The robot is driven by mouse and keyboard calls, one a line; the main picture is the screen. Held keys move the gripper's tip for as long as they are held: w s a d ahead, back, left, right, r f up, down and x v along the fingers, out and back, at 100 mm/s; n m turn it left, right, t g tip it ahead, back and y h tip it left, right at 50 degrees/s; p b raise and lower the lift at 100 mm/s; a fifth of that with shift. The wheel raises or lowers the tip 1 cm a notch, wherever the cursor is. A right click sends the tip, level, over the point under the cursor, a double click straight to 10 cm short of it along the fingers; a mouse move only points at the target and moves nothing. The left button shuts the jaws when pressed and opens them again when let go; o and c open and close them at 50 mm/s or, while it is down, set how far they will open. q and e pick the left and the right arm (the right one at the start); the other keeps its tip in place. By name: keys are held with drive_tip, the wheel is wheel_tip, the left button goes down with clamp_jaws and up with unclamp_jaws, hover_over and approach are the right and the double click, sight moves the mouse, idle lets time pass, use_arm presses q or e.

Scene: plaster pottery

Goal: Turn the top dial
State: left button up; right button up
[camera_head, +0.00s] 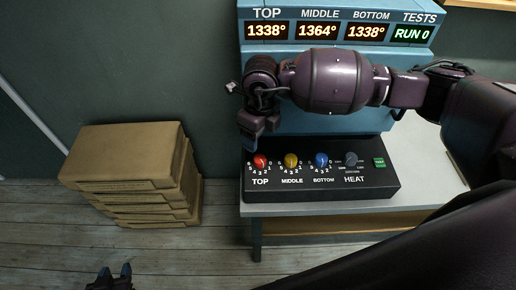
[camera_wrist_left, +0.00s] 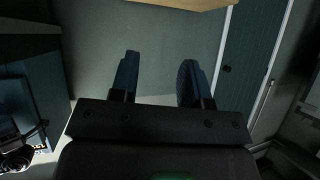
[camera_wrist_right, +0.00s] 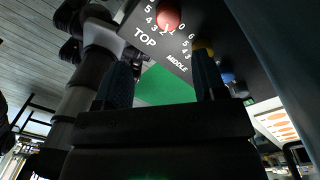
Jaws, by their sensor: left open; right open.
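The top dial (camera_head: 260,161) is a red knob at the left end of the black control panel (camera_head: 320,190), above the word TOP. It also shows in the right wrist view (camera_wrist_right: 170,17), at the top. My right gripper (camera_head: 248,141) is just above and left of the red knob in the head view, apart from it as far as I can tell. Its two fingers show open and empty in the right wrist view (camera_wrist_right: 160,85). My left gripper (camera_head: 116,272) is low at the bottom left, open and empty, far from the panel; its fingers show in the left wrist view (camera_wrist_left: 160,80).
A yellow MIDDLE dial (camera_head: 291,160), a blue BOTTOM dial (camera_head: 321,160), a grey HEAT dial (camera_head: 351,159) and a green switch (camera_head: 379,162) share the panel. The display (camera_head: 340,32) reads 1338, 1364, 1338 and RUN 0. Cardboard boxes (camera_head: 125,158) are stacked at left.

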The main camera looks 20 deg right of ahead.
sight(260, 159)
drive_tip(key=f, duration=0.3)
drive_tip(key=f+p, duration=0.1)
drive_tip(key=f, duration=0.6)
drive_tip(key=shift+w+d+f, duration=0.2)
drive_tip(key=shift+w+d, duration=0.05)
drive_tip(key=shift+d, duration=0.05)
use_arm(q)
drive_tip(key=shift+s+a+r, duration=0.1)
drive_tip(key=shift+s+r, duration=0.1)
drive_tip(key=shift+s, duration=0.15)
use_arm(e)
drive_tip(key=c, duration=0.9)
use_arm(q)
drive_tip(key=shift+r, duration=0.1)
